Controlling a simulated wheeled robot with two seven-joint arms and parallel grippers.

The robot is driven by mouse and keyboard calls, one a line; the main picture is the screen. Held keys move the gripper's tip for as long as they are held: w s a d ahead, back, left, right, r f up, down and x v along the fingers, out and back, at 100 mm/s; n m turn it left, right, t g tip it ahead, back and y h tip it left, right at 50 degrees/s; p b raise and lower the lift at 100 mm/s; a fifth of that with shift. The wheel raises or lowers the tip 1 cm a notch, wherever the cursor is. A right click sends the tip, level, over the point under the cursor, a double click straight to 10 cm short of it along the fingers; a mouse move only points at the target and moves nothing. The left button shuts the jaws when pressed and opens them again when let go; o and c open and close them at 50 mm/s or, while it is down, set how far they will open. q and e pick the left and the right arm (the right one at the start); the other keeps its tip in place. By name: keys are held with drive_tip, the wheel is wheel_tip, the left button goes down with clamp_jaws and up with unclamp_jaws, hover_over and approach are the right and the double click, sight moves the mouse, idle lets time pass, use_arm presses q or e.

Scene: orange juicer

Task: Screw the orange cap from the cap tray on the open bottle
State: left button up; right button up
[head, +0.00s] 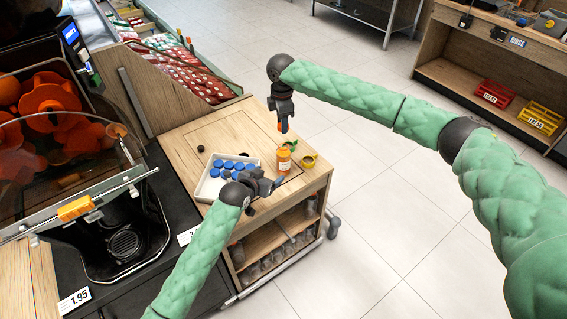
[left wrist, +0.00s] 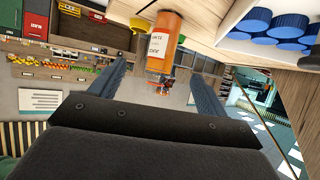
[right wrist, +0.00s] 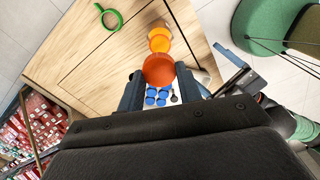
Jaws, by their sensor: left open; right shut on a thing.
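The open bottle (head: 283,163), filled orange with a white label, stands upright on the wooden cart top. My right gripper (head: 282,122) is shut on the orange cap (right wrist: 158,70) and holds it above the bottle, apart from it. In the right wrist view the bottle (right wrist: 159,38) shows just beyond the cap. My left gripper (head: 277,183) is open, low beside the bottle. In the left wrist view the bottle (left wrist: 164,45) appears between the spread fingers, farther out. The white cap tray (head: 206,190) holds several blue caps (head: 238,164); my left gripper partly hides it.
A yellow cup (head: 309,161) stands close right of the bottle. A green ring-shaped thing (right wrist: 109,17) lies behind it. A small dark round thing (head: 201,149) lies on the bare left part of the top. The juicer (head: 75,150) stands at the left.

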use_arm(q)
drive_tip(key=w, duration=0.2)
drive_tip(key=w+r, duration=0.1)
drive_tip(key=shift+w+d+r+t+h, duration=0.1)
drive_tip(key=shift+w+d+t+h, duration=0.2)
drive_tip(key=shift+d+t, duration=0.1)
drive_tip(key=x, duration=1.2)
drive_tip(key=shift+c, duration=0.3)
drive_tip(key=c, duration=1.4)
use_arm(e)
hover_over(283, 144)
drive_tip(key=shift+w+a+f, duration=0.1)
drive_tip(key=shift+f, duration=2.35)
